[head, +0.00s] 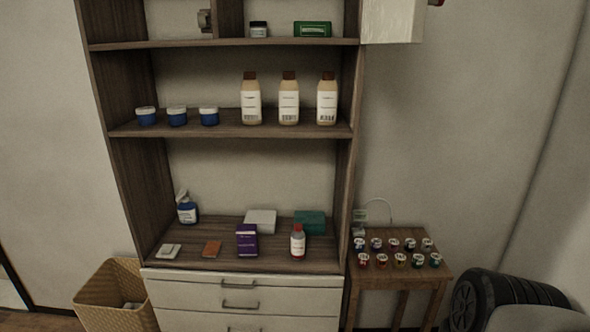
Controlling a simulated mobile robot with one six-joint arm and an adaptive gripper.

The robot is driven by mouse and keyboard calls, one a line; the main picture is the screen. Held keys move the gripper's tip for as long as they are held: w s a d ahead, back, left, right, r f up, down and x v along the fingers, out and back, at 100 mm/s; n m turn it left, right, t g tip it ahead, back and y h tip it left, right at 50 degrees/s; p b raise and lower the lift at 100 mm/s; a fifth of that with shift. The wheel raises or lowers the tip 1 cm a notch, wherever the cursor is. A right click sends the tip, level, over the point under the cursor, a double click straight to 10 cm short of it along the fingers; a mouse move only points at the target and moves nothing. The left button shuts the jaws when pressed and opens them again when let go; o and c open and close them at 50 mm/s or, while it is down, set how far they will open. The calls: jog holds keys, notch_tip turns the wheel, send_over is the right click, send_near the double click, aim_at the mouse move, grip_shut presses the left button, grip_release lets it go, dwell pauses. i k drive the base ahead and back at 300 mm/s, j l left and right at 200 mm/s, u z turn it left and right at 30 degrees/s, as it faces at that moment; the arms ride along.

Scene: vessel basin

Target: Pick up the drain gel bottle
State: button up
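The labels are too small to read, so I cannot tell for sure which bottle is the drain gel bottle. On the lower shelf stand a small bottle (298,243) with a white label, red lower edge and grey-red top, at the right, and a blue bottle (187,210) with a white label and a spray-like top, at the back left. On the shelf above stand three cream bottles with brown caps: a left one (251,101), a middle one (289,101) and a right one (327,101). All are upright. My gripper is not in view.
A purple box (247,241) stands left of the small bottle, with a teal box (310,222) and a white box (261,221) behind. Flat items lie front left. A side table (400,279) with several small jars stands right; a wicker basket (112,298) stands left.

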aim_at(297, 237)
jog(key=k+l+u, duration=0.2)
jog(key=l, duration=0.3)
jog(key=k+l+u, duration=0.25)
jog(key=k+l, duration=0.15)
jog(key=i+u, duration=0.15)
jog(key=i, duration=0.45)
jog(key=i+u, duration=0.15)
jog(key=i, duration=0.4)
jog(key=i+l+u, duration=0.15)
jog(key=i, duration=0.4)
jog(key=i+l+u, duration=0.15)
jog(key=i, duration=0.4)
jog(key=i+l, duration=0.05)
jog(key=l, duration=0.05)
